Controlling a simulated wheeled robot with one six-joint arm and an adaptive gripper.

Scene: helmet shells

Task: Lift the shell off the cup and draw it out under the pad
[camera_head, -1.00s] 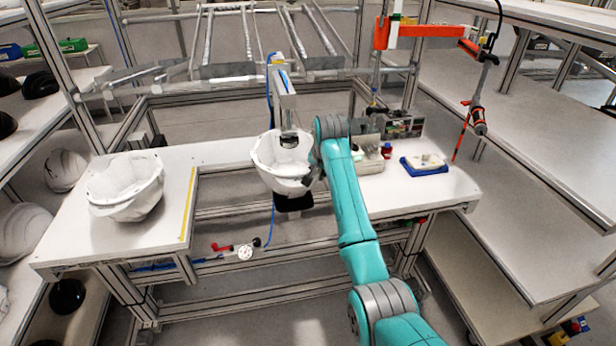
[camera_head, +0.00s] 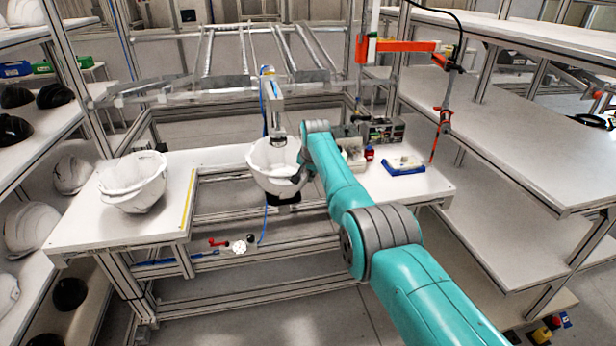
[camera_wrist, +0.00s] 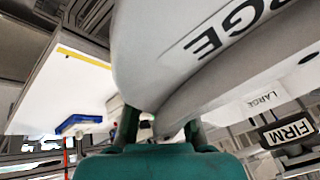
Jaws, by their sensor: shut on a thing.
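The white helmet shell (camera_head: 270,166) is open side up at the bench's middle gap, under the pad (camera_head: 278,134) on its upright post. The black cup (camera_head: 283,198) shows just below the shell; whether they touch I cannot tell. My gripper (camera_head: 302,177) is at the shell's right side, shut on its rim. In the wrist view the shell (camera_wrist: 205,60) fills the top middle, with large black lettering, and its edge runs between my fingers (camera_wrist: 158,128). A black block marked FIRM (camera_wrist: 290,132) is at the lower right there.
Another white shell pile (camera_head: 132,182) sits on the left bench top (camera_head: 95,228), beside a yellow line. A blue tray (camera_head: 404,166) and a red-capped item (camera_head: 369,153) are on the right bench part. An orange arm with a hanging tool (camera_head: 444,120) stands behind it.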

